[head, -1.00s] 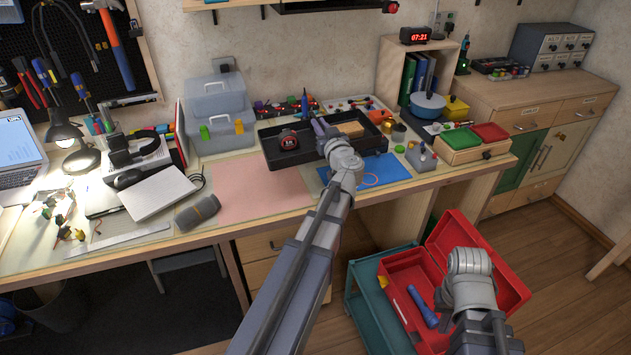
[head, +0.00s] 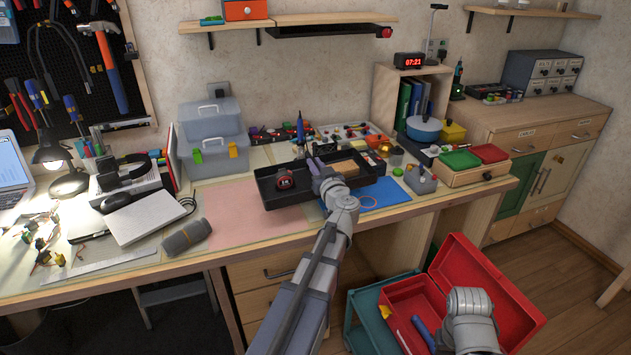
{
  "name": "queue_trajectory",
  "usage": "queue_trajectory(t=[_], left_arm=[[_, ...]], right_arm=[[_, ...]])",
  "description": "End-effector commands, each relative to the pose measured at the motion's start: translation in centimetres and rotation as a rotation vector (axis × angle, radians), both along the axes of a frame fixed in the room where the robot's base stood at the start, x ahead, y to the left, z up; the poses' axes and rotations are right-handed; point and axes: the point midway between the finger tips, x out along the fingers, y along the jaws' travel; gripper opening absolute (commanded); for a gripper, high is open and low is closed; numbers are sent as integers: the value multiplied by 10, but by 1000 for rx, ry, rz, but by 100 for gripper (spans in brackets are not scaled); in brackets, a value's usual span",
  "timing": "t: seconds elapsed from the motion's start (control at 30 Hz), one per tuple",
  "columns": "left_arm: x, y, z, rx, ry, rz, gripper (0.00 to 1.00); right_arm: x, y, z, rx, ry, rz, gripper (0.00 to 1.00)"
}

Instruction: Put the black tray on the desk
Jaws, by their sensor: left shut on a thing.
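The black tray (head: 278,198) is a shallow rectangular box over the middle of the desk (head: 240,238), at the back of the pink mat (head: 240,212) and partly over the blue mat (head: 385,190). A red-and-black tape measure (head: 284,179) and a tan block (head: 345,167) lie in it. My left gripper (head: 316,168) is shut on the tray, its wrist hiding part of the near wall. The tray looks level, low over the desk; I cannot tell if its underside touches. My right wrist shows over the red toolbox at lower right, its fingers hidden.
Small parts and a blue-tipped bottle (head: 300,128) stand behind the tray. A grey caddy (head: 421,181) and a blue pot (head: 424,128) are to its right. A laptop-like grey slab (head: 154,215) and a speaker (head: 185,236) lie left. The red toolbox (head: 490,290) stands open below.

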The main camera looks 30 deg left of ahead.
Motion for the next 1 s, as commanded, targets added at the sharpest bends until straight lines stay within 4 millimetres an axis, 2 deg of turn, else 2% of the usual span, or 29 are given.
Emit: queue_trajectory(t=[0.4,0.7,1.0], left_arm=[[0,0,-38,2,1,0,0],[0,0,-36,2,1,0,0],[0,0,-45,2,1,0,0]], right_arm=[[0,0,-38,0,0,0,0],[0,0,-36,0,0,0,0],[0,0,-45,0,0,0,0]])
